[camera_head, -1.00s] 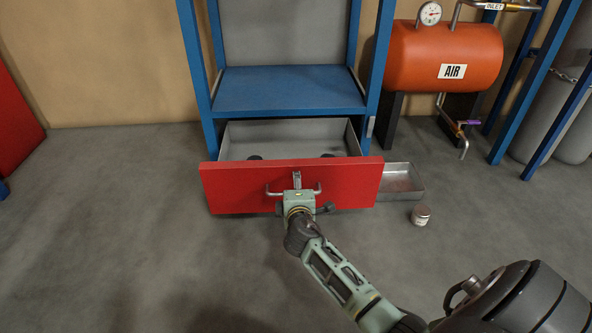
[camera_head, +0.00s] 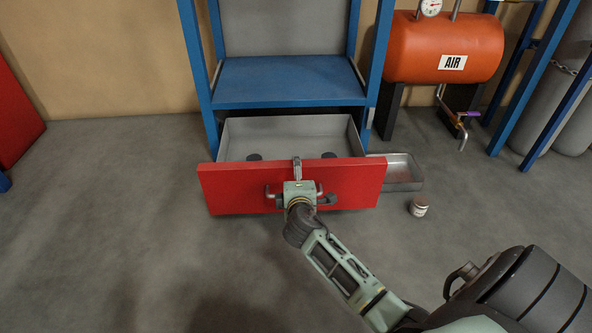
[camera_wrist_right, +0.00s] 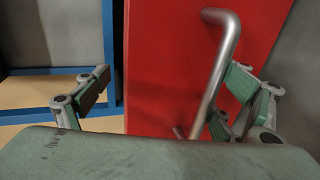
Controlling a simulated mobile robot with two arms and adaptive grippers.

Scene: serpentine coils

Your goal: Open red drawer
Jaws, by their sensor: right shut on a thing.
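The red drawer (camera_head: 240,185) stands pulled out at the bottom of the blue rack, with its grey inside showing. A metal bar handle (camera_head: 268,192) sits on its front; it also shows in the right wrist view (camera_wrist_right: 221,75) against the red panel. My right gripper (camera_head: 299,192) is at the middle of the drawer front and is shut on the handle. Its fingers show on both sides of the bar in the wrist view. Two dark round items lie in the drawer, partly hidden behind the front. My left gripper is not in view.
An orange air tank (camera_head: 425,45) stands behind at the right. The floor in front and to the left is clear.

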